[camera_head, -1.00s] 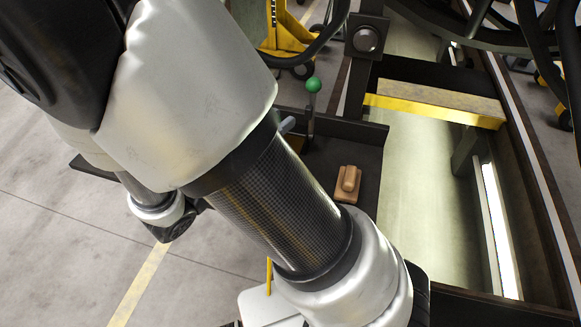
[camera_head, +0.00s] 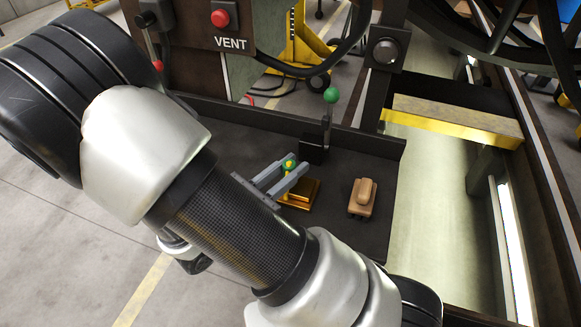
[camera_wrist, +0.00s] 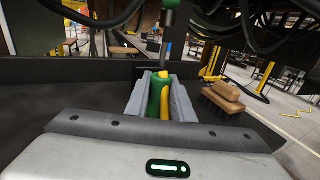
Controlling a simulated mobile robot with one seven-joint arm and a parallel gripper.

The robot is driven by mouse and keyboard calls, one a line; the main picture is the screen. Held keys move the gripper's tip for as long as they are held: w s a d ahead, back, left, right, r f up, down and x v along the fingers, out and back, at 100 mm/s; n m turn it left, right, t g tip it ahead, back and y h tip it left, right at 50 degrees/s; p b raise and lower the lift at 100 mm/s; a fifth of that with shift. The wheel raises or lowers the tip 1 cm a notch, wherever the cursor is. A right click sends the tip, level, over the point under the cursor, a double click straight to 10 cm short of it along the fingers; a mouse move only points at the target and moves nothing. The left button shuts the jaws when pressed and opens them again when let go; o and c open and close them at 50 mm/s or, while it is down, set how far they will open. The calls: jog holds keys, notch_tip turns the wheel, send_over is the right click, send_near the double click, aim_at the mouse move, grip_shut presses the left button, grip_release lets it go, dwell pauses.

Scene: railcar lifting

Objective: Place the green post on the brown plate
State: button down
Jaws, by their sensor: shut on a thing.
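My gripper (camera_head: 288,173) is over the dark deck in the head view, its two grey fingers shut on the green post (camera_head: 290,162). In the wrist view, the green post (camera_wrist: 155,97), with a yellow part along its right side, stands between the fingers (camera_wrist: 161,92). The plate is not visible in the wrist view.
A wooden brush (camera_head: 362,196) lies on the deck right of the gripper. A lever with a green knob (camera_head: 331,95) rises behind it. A control box with a red button (camera_head: 221,17) stands at the back. The deck left of the gripper is bare.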

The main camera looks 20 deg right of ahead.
jog(key=shift+f, duration=0.2)
jog(key=c, duration=1.5)
grip_release()
jog(key=shift+c, duration=0.2)
jog(key=shift+r, duration=0.1)
